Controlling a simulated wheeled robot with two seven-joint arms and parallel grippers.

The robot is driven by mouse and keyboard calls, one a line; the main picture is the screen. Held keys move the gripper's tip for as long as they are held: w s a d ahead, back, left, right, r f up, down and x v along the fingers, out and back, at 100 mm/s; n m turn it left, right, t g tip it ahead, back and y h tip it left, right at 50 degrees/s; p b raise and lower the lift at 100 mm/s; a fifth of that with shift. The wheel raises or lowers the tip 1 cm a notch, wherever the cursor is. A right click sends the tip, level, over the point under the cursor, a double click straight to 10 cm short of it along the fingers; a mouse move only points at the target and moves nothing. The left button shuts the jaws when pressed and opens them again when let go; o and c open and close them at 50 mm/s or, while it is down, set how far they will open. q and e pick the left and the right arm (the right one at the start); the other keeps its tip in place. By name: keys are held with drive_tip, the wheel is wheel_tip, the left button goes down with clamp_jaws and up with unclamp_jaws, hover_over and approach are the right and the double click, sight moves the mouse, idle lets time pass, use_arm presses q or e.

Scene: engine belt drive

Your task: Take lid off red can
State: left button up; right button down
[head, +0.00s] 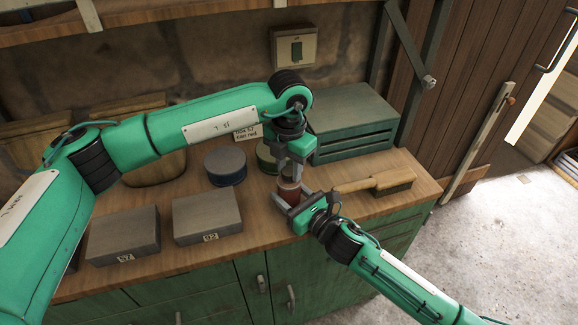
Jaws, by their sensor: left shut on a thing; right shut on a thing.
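The red can (289,197) stands upright near the front right of the wooden workbench. My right gripper (287,205) is shut around its body from the right. My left gripper (291,173) points down from above and is shut at the can's top, where the lid (289,186) is. The lid is mostly hidden by the fingers, and I cannot tell whether it is apart from the can.
A blue can (225,164) and a green can (267,160) stand behind. Boxes (207,216) (124,234) lie at the front left. A wooden-handled brush (385,182) lies right of the can, and a green metal chest (350,125) stands behind it.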

use_arm(q)
drive_tip(key=n, duration=1)
drive_tip(key=shift+n, duration=0.4)
drive_tip(key=n, duration=0.4)
drive_tip(key=shift+n, duration=0.3)
drive_tip(key=n, duration=0.4)
drive_tip(key=shift+w+n, duration=0.1)
drive_tip(key=shift+n, duration=0.3)
drive_tip(key=shift+r, duration=0.2)
drive_tip(key=shift+r, duration=1)
